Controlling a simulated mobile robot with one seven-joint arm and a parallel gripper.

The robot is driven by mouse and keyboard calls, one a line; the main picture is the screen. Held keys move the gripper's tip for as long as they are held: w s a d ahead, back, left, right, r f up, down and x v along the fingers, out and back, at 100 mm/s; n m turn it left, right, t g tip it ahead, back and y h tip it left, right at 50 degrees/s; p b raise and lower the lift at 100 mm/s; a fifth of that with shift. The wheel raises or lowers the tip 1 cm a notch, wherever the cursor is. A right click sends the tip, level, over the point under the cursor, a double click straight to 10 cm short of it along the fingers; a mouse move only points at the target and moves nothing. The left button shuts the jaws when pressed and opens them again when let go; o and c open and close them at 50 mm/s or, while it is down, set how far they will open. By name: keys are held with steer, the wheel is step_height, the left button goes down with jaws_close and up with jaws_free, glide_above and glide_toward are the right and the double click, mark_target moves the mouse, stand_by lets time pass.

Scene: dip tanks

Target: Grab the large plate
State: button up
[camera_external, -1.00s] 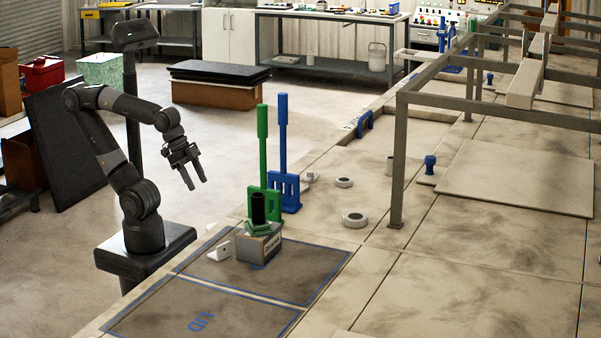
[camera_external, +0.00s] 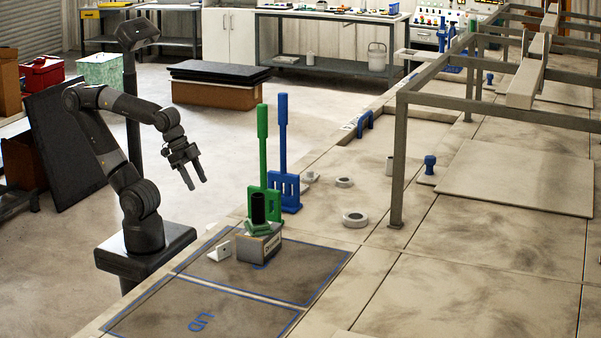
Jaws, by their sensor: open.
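My gripper (camera_external: 195,185) hangs left of the long table, with its two fingers pointing down and apart. It is open and empty, clear of everything. No thing is marked as the large plate. A wide, flat, beige plate (camera_external: 515,180) lies on the table at the right, far from my gripper. A small white bracket-like plate (camera_external: 220,251) stands near the table's left edge, beside a labelled box (camera_external: 258,246) with a black cylinder (camera_external: 258,209) on it. The bracket is nearer to my gripper.
A green (camera_external: 262,150) and a blue (camera_external: 283,150) long-handled rack stand behind the box. Two pale rings (camera_external: 354,218) lie on the table. A grey metal frame (camera_external: 398,160) rises at the right. The blue-outlined area marked LID (camera_external: 200,310) is clear in front.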

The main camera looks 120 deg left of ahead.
steer(key=shift+c, duration=0.2)
steer(key=w+a+r+n+y, duration=0.1)
steer(key=w+a+r, duration=0.2)
steer(key=w+a, duration=0.65)
steer(key=w+a+r+n, duration=0.1)
steer(key=w+a+r, duration=0.4)
steer(key=w, duration=0.7)
steer(key=shift+t, duration=0.4)
steer(key=x, duration=0.7)
steer(key=s+a+x, duration=0.1)
steer(key=x, duration=0.3)
steer(key=shift+f, duration=0.35)
jaws_close()
